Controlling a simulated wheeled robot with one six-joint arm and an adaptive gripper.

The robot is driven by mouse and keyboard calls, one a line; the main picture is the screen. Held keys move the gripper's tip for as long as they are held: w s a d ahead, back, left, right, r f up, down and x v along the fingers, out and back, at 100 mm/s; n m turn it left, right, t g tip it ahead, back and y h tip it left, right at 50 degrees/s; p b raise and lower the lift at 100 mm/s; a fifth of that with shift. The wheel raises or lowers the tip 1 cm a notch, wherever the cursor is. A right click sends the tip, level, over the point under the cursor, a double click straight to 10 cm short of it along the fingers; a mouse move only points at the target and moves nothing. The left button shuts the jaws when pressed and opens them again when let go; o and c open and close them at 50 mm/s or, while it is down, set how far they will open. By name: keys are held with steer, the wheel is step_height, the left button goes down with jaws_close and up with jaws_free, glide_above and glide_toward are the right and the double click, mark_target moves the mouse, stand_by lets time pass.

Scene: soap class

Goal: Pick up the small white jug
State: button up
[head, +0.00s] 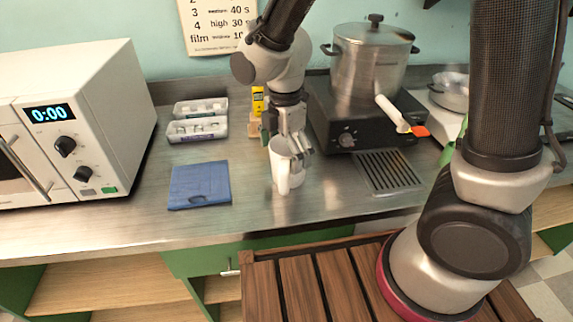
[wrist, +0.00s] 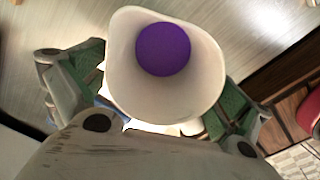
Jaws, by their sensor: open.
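The small white jug (head: 283,168) stands upright on the steel counter, with its handle toward the front. In the wrist view the jug (wrist: 207,75) is seen from above, its mouth open and a round purple surface inside. My gripper (head: 293,145) points down at the jug's upper part. In the wrist view my gripper (wrist: 160,85) is open, with one green-padded finger at each side of the jug. I cannot tell whether a finger touches it. The jug's far side is partly hidden.
A microwave (head: 75,120) stands far left. A steel pot (head: 370,60) sits on a black hotplate (head: 345,130) at right, beside a drain grille (head: 390,172). A yellow box (head: 258,100) is behind.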

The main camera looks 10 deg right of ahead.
step_height(320, 180, down, 2)
steer(key=shift+f, duration=0.15)
steer(key=c, duration=1)
steer(key=shift+o, duration=0.2)
